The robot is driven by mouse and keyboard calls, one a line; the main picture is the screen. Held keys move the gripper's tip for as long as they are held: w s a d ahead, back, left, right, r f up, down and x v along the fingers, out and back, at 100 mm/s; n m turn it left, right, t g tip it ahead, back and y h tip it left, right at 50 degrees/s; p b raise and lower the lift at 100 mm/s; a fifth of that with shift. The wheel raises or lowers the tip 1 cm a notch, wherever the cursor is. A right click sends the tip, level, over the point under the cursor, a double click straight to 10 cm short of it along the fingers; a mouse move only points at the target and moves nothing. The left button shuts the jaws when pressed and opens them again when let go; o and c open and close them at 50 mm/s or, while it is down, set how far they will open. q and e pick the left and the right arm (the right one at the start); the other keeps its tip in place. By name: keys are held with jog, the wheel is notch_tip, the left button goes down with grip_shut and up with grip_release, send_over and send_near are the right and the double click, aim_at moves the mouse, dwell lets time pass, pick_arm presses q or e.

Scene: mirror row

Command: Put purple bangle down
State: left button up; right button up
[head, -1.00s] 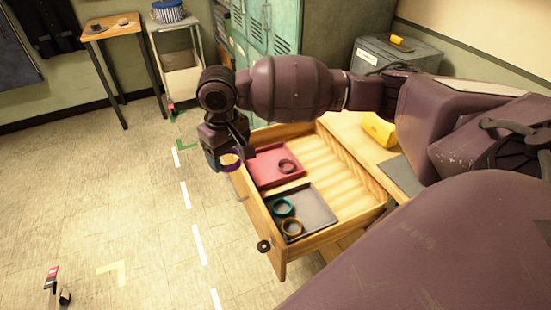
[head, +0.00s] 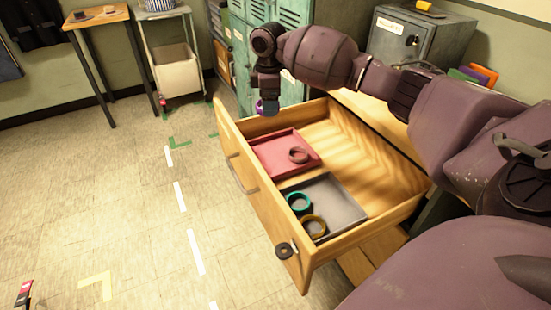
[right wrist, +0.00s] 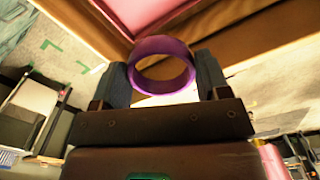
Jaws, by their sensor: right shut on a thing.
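The purple bangle (head: 260,107) is in my right gripper (head: 268,106), by the far left corner of the open drawer in the head view. In the right wrist view the purple bangle (right wrist: 150,46) sits between the two fingers of my right gripper (right wrist: 163,76), which is shut on it. The open wooden drawer (head: 262,206) holds a red tray (head: 272,158) with a dark brownish bangle (head: 298,156). A grey tray (head: 342,204) in it holds a teal bangle (head: 298,203) and a yellow bangle (head: 312,226). My left gripper is out of view.
Green lockers (head: 293,20) and a grey metal box (head: 405,42) stand behind. A small table (head: 97,17) and a white bin (head: 175,70) are at the back left.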

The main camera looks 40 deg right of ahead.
jog(key=b, duration=0.2)
send_over(271, 163)
notch_tip(271, 163, down, 8)
notch_tip(271, 163, down, 6)
jog(key=shift+d+r+b, duration=0.1)
jog(key=shift+b, duration=0.65)
jog(key=shift+f, duration=0.35)
notch_tip(271, 163, down, 6)
jog(key=shift+r+b, duration=0.25)
jog(key=shift+b, duration=0.65)
jog(key=shift+f, duration=0.25)
jog(key=shift+r, duration=0.25)
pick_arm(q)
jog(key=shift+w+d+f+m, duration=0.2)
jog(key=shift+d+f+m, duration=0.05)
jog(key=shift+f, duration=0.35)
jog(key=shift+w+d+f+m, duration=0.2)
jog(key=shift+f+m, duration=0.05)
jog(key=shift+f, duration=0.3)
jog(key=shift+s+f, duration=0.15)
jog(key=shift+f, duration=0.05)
pick_arm(e)
jog(key=shift+f, duration=0.2)
